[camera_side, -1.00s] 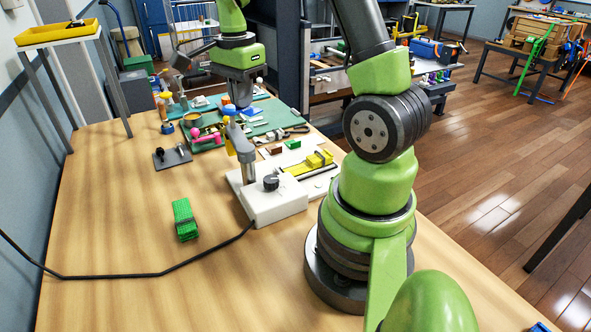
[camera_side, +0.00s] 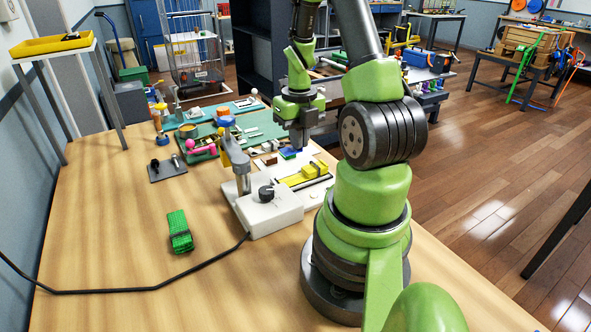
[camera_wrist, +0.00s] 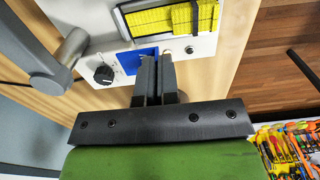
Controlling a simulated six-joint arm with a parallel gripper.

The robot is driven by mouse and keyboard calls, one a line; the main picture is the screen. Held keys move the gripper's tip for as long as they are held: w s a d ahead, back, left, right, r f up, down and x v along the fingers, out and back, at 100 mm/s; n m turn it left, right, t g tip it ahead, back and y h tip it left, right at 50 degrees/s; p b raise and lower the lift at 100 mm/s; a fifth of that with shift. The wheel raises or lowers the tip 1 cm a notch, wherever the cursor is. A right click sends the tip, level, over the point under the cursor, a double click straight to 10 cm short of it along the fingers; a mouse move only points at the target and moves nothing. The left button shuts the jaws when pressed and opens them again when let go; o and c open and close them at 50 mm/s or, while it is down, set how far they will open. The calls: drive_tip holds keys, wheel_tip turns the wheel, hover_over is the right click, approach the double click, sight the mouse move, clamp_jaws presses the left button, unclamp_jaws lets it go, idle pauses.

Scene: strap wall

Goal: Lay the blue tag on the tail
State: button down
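My gripper (camera_side: 298,145) is low over the back of the white board, with its two dark fingers (camera_wrist: 158,60) close together. The blue tag (camera_side: 289,154) is at the fingertips, seen as a flat blue rectangle (camera_wrist: 133,60) in the wrist view. It appears pinched at one edge, though the contact is partly hidden by the fingers. A yellow strap (camera_side: 305,175) lies on the white board in front of the gripper; it also shows at the top of the wrist view (camera_wrist: 170,20). Which part is its tail I cannot tell.
A white box with a black knob (camera_side: 266,193) and a grey post (camera_side: 236,160) stands left of the strap. A brown block (camera_side: 270,161) is left of the gripper. A green strap bundle (camera_side: 180,232) and black cable (camera_side: 150,289) lie on the open table. Behind is a cluttered green mat (camera_side: 262,126).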

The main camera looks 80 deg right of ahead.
sight(298, 178)
wheel_tip(298, 178, down, 7)
drive_tip(key=shift+r, duration=0.2)
drive_tip(key=shift+f, duration=0.15)
drive_tip(key=shift+f, duration=0.45)
drive_tip(key=c, duration=1.6)
unclamp_jaws()
drive_tip(key=shift+c, duration=0.2)
drive_tip(key=shift+r, duration=0.1)
